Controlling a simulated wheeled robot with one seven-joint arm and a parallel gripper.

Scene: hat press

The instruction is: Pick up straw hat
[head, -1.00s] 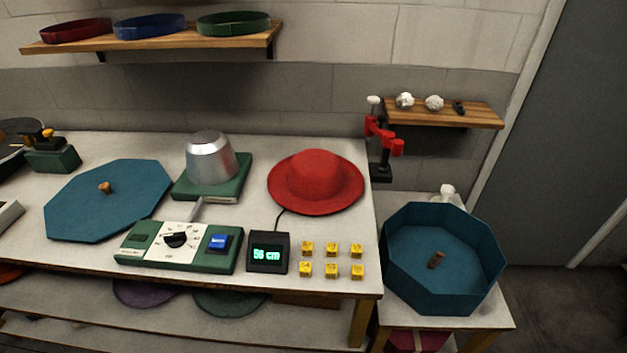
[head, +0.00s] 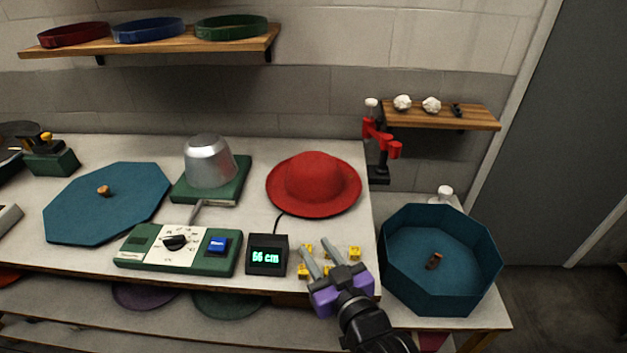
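No straw-coloured hat shows; the hat in view is a red brimmed hat (head: 314,178) lying crown up on the right part of the white table. My gripper (head: 316,243) reaches in from the lower right in the head view. Its two grey fingers are apart with nothing between them. It is over the yellow cubes, in front of the hat and apart from it. The gripper's purple body and fingers hide some of the cubes.
A display reading 56 cm (head: 267,255) and a green control box (head: 178,249) stand left of my gripper. A metal hat block (head: 209,162) is left of the hat. A blue octagonal box (head: 400,285) and a red clamp (head: 381,140) are to the right.

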